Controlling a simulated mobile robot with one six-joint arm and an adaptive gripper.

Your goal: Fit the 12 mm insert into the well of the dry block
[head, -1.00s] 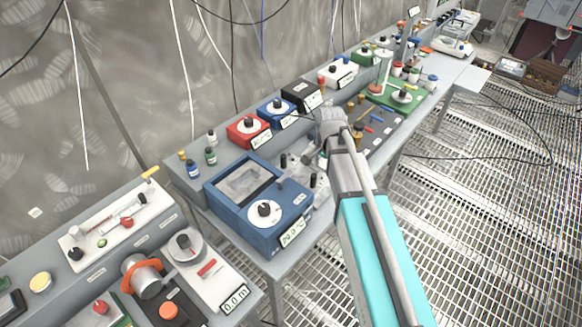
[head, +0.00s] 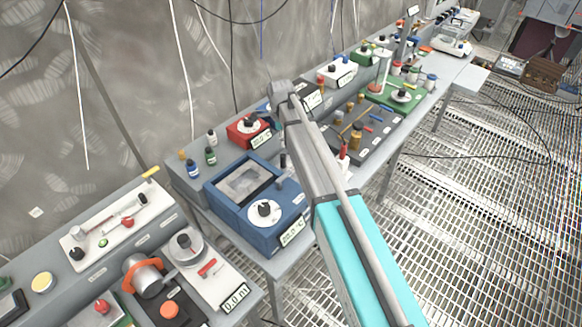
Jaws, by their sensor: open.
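The dry block is the blue box (head: 233,224) with a white dial and a small display, on the bench left of my arm. A grey square recess (head: 243,181) shows in its top; I cannot make out whether this is the well or what is inside. A small dark upright cylinder (head: 283,160) stands just behind the block's right side; I cannot tell whether it is the 12 mm insert. My arm reaches up and left across the bench, its wrist above and behind the block. My gripper's fingers are hidden, so I cannot see whether they hold anything.
A red dial box (head: 247,132) and small bottles (head: 210,155) stand behind the block. A dark tray (head: 375,135) with several pegs lies right of my arm. A white panel (head: 118,215) and other instruments fill the near left bench. Cables hang along the wall.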

